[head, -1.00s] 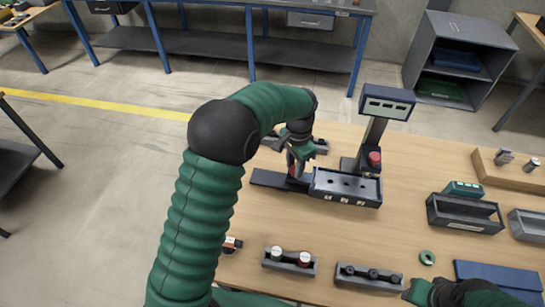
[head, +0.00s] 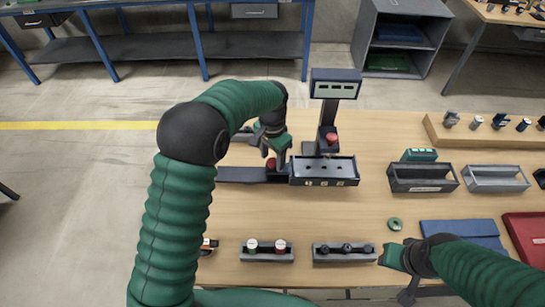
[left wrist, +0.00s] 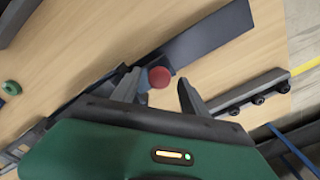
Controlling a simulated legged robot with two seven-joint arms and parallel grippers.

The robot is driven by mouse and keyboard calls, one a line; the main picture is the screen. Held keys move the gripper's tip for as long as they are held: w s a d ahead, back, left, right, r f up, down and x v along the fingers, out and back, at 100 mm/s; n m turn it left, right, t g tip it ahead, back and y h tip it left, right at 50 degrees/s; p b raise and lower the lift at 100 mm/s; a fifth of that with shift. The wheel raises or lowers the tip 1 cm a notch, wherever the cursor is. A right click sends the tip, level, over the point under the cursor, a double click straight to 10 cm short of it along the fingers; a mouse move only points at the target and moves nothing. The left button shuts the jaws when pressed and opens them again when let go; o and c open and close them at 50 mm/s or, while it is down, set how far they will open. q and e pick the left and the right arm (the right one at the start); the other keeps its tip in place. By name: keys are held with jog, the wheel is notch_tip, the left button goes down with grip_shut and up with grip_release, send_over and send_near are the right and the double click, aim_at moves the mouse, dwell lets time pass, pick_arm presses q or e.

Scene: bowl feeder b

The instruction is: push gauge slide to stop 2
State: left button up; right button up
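The gauge stands on the wooden table in the head view, with a dark flat rail (head: 240,174) running left from a dark block (head: 323,172). The block has small holes on top and white marks on its front; I cannot read them as stop numbers. A red knob (head: 271,164) sits on the rail just left of the block. My left gripper (head: 275,157) is down at the knob. In the left wrist view the red knob (left wrist: 159,77) lies between the open, spread fingers, with gaps visible. My right gripper (head: 393,256) is at the front right, its fingers unclear.
A display post (head: 335,84) and a red button (head: 332,139) stand behind the block. Grey bins (head: 422,188) are to the right. Holders with knobs (head: 267,258) and black pegs (head: 344,261) line the front edge. A green ring (head: 394,224) lies between.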

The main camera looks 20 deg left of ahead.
pick_arm(q)
notch_tip(320, 180, up, 17)
jog(key=shift+f, duration=0.15)
dwell(0.4)
jog(key=shift+f, duration=0.1)
jog(key=s+f+n+t, duration=0.1)
jog(key=s+f+n, duration=0.1)
jog(key=s+f, duration=0.5)
jog(key=s+a+f+n+t, duration=0.1)
jog(key=s+f+n, duration=0.2)
jog(key=s+f, duration=0.5)
jog(key=s, duration=0.6)
jog(key=shift+s+a+f+t, duration=0.25)
jog(key=shift+a+f+t, duration=0.05)
